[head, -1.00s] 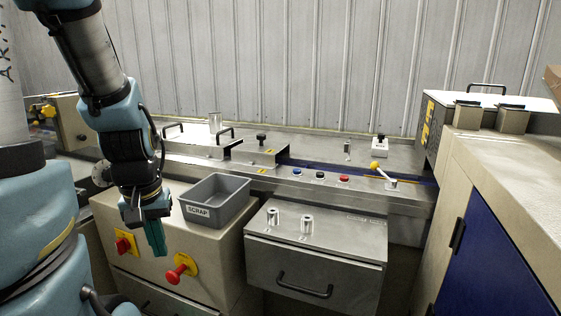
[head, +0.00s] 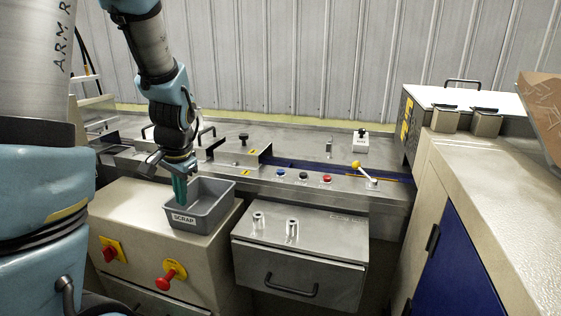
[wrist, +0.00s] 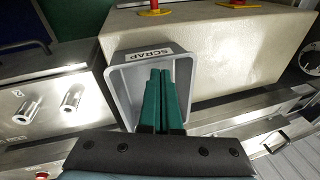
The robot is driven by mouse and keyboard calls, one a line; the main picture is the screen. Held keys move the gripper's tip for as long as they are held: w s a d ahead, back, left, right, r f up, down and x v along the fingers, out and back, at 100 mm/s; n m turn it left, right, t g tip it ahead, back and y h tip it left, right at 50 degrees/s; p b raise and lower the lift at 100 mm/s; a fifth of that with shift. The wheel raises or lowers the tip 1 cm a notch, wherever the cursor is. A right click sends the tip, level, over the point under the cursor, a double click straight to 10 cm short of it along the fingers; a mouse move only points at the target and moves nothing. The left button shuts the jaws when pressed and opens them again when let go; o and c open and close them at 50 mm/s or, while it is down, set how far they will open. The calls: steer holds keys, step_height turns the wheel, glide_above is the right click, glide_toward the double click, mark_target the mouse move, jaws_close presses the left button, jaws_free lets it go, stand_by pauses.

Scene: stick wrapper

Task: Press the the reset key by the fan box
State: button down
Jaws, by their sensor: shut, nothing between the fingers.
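My gripper (head: 180,192) has green fingers that are shut and empty. It points down over the left part of the grey scrap bin (head: 222,208); the fingers also show in the wrist view (wrist: 162,74). A small white box with a black top (head: 361,141) stands on the back right of the steel bench, near the dark-sided box (head: 408,126) with yellow lettering. Its label is too small to read, so I cannot tell whether it is the reset key. My gripper is well to its left and nearer the camera.
Blue (head: 281,173), black (head: 303,176) and red (head: 327,179) buttons line the bench front. A yellow-knobbed lever (head: 357,166) stands to their right. Two metal cylinders (head: 292,228) stand on the drawer unit. A red knob (head: 168,278) projects from the beige cabinet.

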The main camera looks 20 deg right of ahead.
steer(key=w+d+r+m+t+p, duration=0.1)
steer(key=w+d+r+m+p, duration=0.1)
steer(key=w+d+m, duration=0.4)
step_height(320, 180, up, 8)
steer(key=m+t+p, duration=0.3)
steer(key=m+t, duration=0.2)
steer(key=m, duration=0.6)
glide_above(283, 174)
steer(key=shift+r+h, duration=0.2)
steer(key=shift+h, duration=0.1)
step_height(283, 174, down, 9)
steer(key=b, duration=0.6)
steer(key=shift+b, duration=0.35)
steer(key=shift+f, duration=0.35)
